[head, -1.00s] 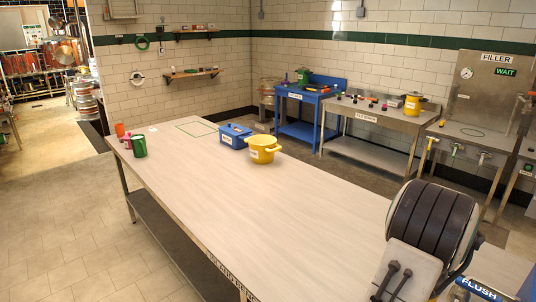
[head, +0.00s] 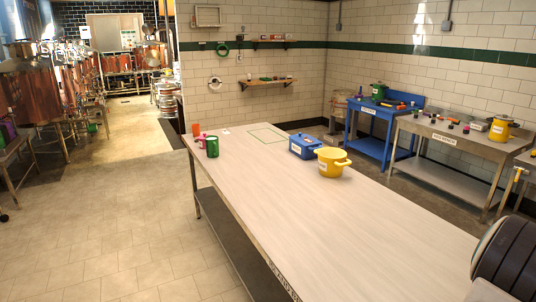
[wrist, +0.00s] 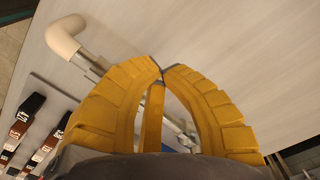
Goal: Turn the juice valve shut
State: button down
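I cannot pick out the juice valve in either current view. At the right edge of the head view, a small piece of yellow (head: 518,176) shows on the cut-off filler stand; I cannot tell if it is a valve handle. My gripper (wrist: 162,74) shows in the wrist view as two ribbed yellow fingers. Their tips meet, and I see nothing held between them. Pale tabletop lies behind them. A cream bent piece (wrist: 66,36) on a metal shaft is at the upper left; I cannot tell what it belongs to.
The long pale table (head: 340,215) fills the middle. On it are a yellow pot (head: 331,163), a blue box (head: 303,147) and a green mug (head: 212,148). A blue bench (head: 367,133) and steel bench (head: 448,145) line the wall. Open floor (head: 120,215) lies left.

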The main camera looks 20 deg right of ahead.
notch_tip(320, 180, up, 6)
jog(key=p, duration=0.4)
dwell(0.4)
notch_tip(320, 180, up, 12)
jog(key=a+f+n, duration=0.5)
jog(key=f, duration=0.1)
jog(key=w+a+r+n+t, duration=0.1)
jog(key=w+a+n, duration=0.3)
jog(key=a, duration=0.7)
jog(key=w+a+r+n+t, duration=0.2)
jog(key=a+n, duration=0.6)
jog(key=a, duration=0.4)
jog(key=w+a+r+n+t, duration=0.1)
jog(key=w+a+r+n, duration=0.2)
jog(key=a, duration=0.8)
jog(key=w+n, duration=0.2)
jog(key=w, duration=0.1)
jog(key=shift+w+a+n, duration=0.3)
jog(key=shift+n, duration=0.1)
